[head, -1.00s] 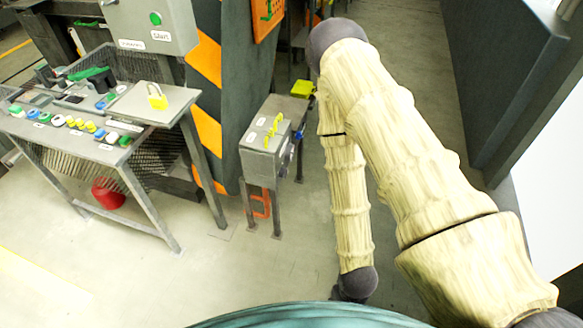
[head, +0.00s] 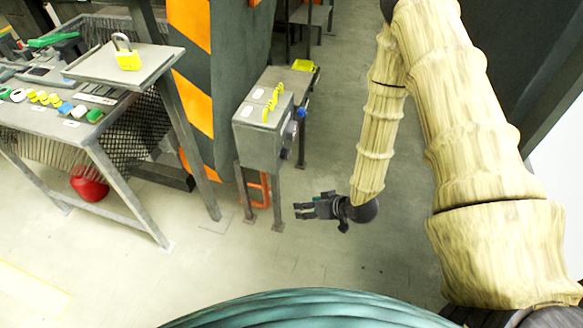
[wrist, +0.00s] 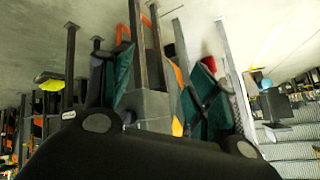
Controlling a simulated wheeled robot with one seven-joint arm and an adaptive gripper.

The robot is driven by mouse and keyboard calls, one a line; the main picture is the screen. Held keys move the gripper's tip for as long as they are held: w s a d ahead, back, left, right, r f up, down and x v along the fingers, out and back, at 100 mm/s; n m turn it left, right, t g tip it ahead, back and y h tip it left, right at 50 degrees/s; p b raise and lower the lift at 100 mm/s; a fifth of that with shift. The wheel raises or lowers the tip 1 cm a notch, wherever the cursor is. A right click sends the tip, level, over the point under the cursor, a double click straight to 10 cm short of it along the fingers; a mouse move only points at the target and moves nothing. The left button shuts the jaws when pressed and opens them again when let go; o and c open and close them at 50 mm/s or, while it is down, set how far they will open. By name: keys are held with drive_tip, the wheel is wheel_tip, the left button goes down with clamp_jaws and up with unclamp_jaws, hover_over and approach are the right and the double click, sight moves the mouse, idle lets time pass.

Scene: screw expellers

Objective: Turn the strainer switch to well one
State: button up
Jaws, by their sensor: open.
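A grey control box (head: 258,140) on thin legs stands left of my arm in the head view. Its right side carries dark switch parts (head: 289,134) and a blue knob (head: 302,113). These are small and side-on, so I cannot tell which is the strainer switch or its setting. My gripper (head: 303,206) is open and empty, low beside the box legs, below and to the right of the box and apart from it. In the wrist view, which looks upside down, a grey box (wrist: 150,104) shows between the open fingers (wrist: 158,68).
The floor in front is clear.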

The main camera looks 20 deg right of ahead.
drive_tip(key=w+d+n+t+y+b, duration=0.2)
drive_tip(key=w+d+t+y+b, duration=0.15)
drive_tip(key=w+b, duration=0.6)
drive_tip(key=n+y+b, duration=0.5)
drive_tip(key=y+b, duration=0.1)
drive_tip(key=b, duration=0.3)
approach(286, 154)
drive_tip(key=f+b+x, duration=0.1)
drive_tip(key=b+x, duration=0.3)
drive_tip(key=x, duration=0.4)
drive_tip(key=shift+w, duration=0.35)
drive_tip(key=shift+d+f+t+h, duration=0.1)
drive_tip(key=shift+f+t+h, duration=0.05)
drive_tip(key=shift+t+h, duration=0.1)
drive_tip(key=c, duration=1)
